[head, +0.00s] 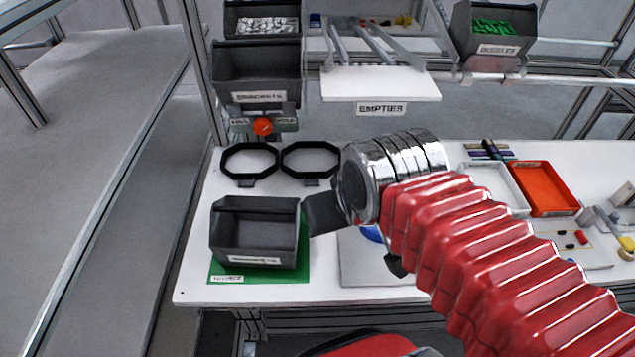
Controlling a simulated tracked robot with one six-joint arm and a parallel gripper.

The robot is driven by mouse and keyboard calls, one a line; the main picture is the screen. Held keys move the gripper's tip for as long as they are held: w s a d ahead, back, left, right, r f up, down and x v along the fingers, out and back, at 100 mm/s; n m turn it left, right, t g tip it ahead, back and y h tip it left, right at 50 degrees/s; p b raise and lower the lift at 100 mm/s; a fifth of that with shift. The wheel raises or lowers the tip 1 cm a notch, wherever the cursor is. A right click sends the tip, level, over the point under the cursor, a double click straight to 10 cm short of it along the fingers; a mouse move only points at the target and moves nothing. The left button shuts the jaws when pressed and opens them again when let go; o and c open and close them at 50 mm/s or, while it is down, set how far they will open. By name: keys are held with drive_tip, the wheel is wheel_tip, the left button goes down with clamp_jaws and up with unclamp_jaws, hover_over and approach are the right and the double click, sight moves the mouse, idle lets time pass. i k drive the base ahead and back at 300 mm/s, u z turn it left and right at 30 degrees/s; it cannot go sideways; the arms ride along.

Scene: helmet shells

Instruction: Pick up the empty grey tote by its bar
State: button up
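A dark grey tote (253,232) stands upright on a green mat (228,273) at the left front of the white table. Its inside looks empty, and a white label is on its front. I cannot make out a separate bar on it. My gripper (322,213) shows as a dark piece below my chrome wrist, close to the tote's right side. I cannot tell whether it touches the tote. My wrist and red arm sleeve hide most of the gripper, so its opening is unclear.
Two black octagonal rings (311,160) lie behind the tote. A white shelf (380,84) labelled EMPTIES is at the back. An orange tray (543,188) stands at right.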

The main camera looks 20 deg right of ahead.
sight(253, 232)
drive_tip(key=k, duration=1.3)
drive_tip(key=u, duration=0.3)
drive_tip(key=i, duration=0.5)
drive_tip(key=u, duration=0.7)
drive_tip(key=i, duration=0.6)
drive_tip(key=u, duration=0.15)
